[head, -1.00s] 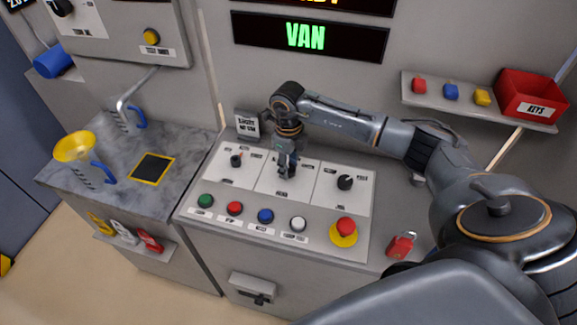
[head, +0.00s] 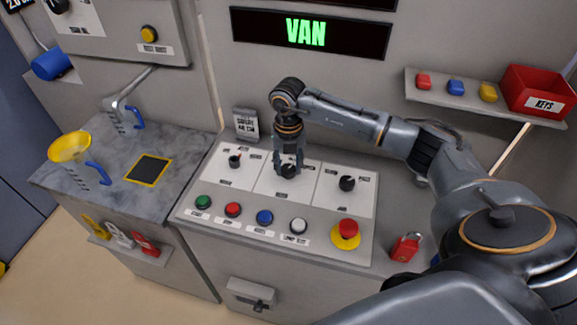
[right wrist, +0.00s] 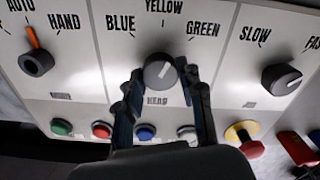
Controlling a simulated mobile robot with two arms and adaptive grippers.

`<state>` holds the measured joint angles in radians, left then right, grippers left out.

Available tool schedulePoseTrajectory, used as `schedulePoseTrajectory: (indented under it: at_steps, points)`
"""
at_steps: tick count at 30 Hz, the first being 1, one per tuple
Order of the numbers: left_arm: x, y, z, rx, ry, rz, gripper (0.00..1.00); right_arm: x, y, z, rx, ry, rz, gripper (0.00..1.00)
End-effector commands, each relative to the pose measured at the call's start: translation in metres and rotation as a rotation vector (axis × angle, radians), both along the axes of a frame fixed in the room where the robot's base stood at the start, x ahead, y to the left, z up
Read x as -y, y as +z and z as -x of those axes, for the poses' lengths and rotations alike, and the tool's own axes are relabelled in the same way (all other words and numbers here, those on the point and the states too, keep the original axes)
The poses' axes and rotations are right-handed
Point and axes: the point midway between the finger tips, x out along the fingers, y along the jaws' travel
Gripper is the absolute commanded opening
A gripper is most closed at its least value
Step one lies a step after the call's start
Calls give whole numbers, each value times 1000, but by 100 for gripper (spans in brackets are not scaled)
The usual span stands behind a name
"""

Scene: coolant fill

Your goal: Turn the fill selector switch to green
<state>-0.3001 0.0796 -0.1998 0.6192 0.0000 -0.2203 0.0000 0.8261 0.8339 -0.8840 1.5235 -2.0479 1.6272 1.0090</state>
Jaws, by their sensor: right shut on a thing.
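The fill selector switch (right wrist: 158,72) is a round dark knob in the middle panel, with BLUE, YELLOW and GREEN labels around it. Its pale pointer mark slants up and a little right in the right wrist view; I cannot tell exactly which label it meets. The knob also shows in the head view (head: 289,171). My right gripper (head: 289,166) comes down from above and is shut on the knob, one finger on each side. In the right wrist view, its fingertips (right wrist: 160,77) flank the knob. My left gripper is not in view.
An orange-marked AUTO/HAND switch (right wrist: 36,62) is left of the selector, and a SLOW/FAST knob (right wrist: 281,79) right. Several push buttons line the front, with a red emergency button (head: 347,229) at the right. A red padlock (head: 406,246) stands near the console's right end.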

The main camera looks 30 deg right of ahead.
Motion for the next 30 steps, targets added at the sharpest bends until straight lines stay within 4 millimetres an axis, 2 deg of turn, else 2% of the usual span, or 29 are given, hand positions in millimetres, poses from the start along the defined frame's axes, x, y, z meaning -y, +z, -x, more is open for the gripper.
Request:
schedulePoseTrajectory:
  at_steps: [6,15,30]
  points:
    - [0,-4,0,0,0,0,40,0,0,0,1,-171,0,6]
    - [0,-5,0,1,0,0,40,0,0,0,0,-324,0,6]
    - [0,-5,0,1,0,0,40,0,0,0,0,-379,0,6]
